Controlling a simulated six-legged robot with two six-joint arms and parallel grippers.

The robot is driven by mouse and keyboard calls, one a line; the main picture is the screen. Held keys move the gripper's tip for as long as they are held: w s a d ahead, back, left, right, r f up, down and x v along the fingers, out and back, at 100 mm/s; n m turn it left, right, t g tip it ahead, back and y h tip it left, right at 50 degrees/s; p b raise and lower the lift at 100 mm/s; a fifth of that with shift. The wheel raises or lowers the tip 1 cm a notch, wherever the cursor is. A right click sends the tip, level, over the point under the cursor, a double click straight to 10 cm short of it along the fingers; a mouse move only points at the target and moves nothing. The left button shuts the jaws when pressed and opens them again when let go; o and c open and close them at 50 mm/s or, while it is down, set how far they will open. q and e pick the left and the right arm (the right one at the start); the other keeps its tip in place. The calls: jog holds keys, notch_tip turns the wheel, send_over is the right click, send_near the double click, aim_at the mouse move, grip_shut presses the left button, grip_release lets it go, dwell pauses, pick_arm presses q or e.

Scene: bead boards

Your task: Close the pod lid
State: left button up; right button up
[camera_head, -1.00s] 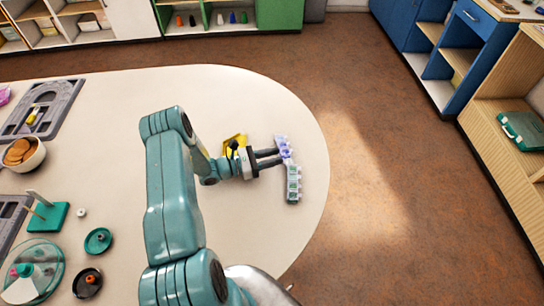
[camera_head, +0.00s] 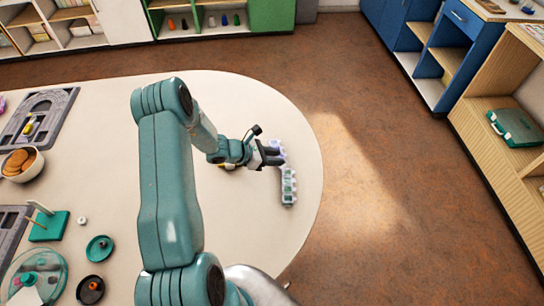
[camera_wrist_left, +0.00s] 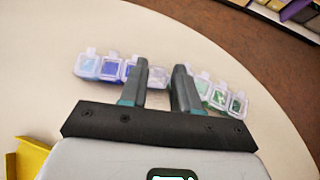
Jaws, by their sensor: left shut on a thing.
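A row of small clear pods (camera_head: 288,185) lies near the right edge of the white table. In the left wrist view, blue pods (camera_wrist_left: 108,68) are left of my fingers and green pods (camera_wrist_left: 222,94) are right of them. My left gripper (camera_head: 280,156) is at the upper-middle part of the row. In the left wrist view, its fingers (camera_wrist_left: 160,70) stand on either side of a pale grey pod (camera_wrist_left: 158,77) and are shut on it. The fingers hide part of the row, and I cannot tell how its lid lies. My right gripper is out of view.
A yellow object (camera_wrist_left: 28,160) lies near my left gripper. The table (camera_head: 290,115) is bare around the row, and its rounded edge is close on the right. A bowl (camera_head: 22,163), a green peg stand (camera_head: 50,226) and a teal dish (camera_head: 99,249) are at the left.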

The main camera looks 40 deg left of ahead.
pick_arm(q)
jog(key=shift+w, duration=0.1)
dwell(0.3)
jog(key=o, duration=0.7)
jog(key=b+v, duration=0.1)
jog(key=v, duration=1.5)
jog(key=shift+d+r+b, duration=0.15)
jog(key=shift+r+b, duration=0.25)
jog(key=shift+r, duration=0.05)
jog(key=shift+w, duration=0.1)
